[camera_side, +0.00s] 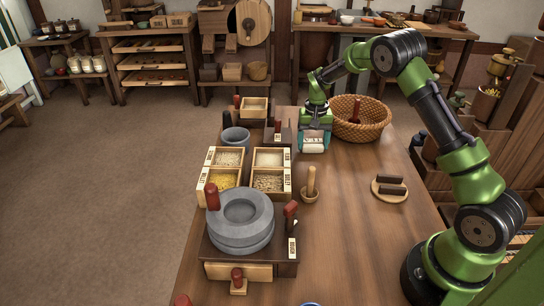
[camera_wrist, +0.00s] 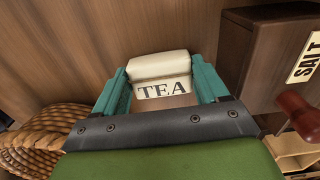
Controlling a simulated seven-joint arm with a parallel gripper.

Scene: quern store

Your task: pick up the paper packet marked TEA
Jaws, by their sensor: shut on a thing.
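The paper packet marked TEA (camera_wrist: 162,66) is cream coloured, with black letters on its label. In the wrist view it sits between the teal fingers of my gripper (camera_wrist: 163,84), which is shut on it. In the side view the packet (camera_side: 313,145) shows pale at the lower end of my gripper (camera_side: 314,137), over the far part of the table. I cannot tell whether the packet touches the table.
A wicker basket (camera_side: 372,131) stands close on the right of my gripper in the side view. A dark box marked SALT (camera_wrist: 262,50) is close on the right in the wrist view. A mortar with pestle (camera_side: 310,190) and grain trays (camera_side: 270,181) stand nearer. Table between mortar and round board (camera_side: 390,197) is clear.

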